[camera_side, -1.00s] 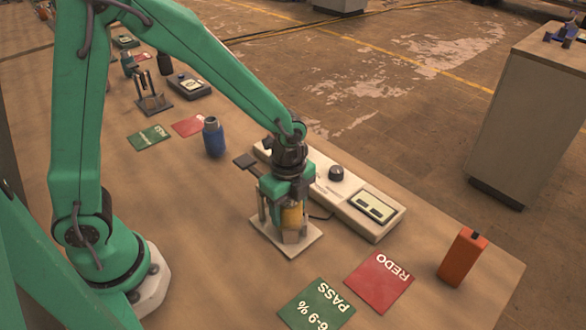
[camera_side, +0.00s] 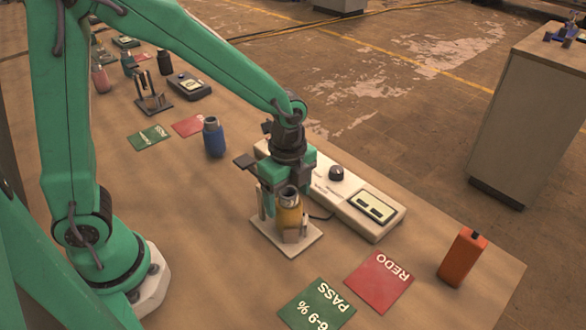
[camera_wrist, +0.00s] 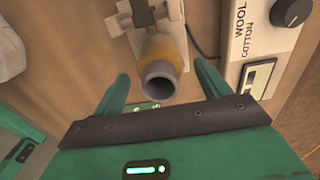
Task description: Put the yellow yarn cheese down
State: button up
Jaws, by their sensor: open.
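The yellow yarn cheese (camera_side: 289,215) stands upright on a small white plate stand (camera_side: 286,248) in the side view, with its grey tube end on top. In the wrist view the yellow cheese (camera_wrist: 163,47) shows with its grey open tube end facing the camera. My gripper (camera_side: 286,190) is open, just above and around the top of the cheese. In the wrist view the two green fingers of my gripper (camera_wrist: 161,70) are spread apart on either side, with gaps to the cheese. The far side of the cheese is hidden.
A white meter (camera_side: 340,192) with knob and display lies right behind the stand. A blue cheese (camera_side: 214,138) stands behind left.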

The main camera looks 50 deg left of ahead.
notch_tip(320, 180, up, 8)
jog(key=shift+r, duration=0.15)
dwell(0.3)
dwell(0.4)
jog(key=s+a+r+n+t, duration=0.5)
jog(key=s+a+n, duration=0.6)
jog(key=n, duration=0.7)
notch_tip(320, 180, up, 2)
jog(key=shift+s+r+t, duration=0.25)
jog(key=shift+s+t, duration=0.05)
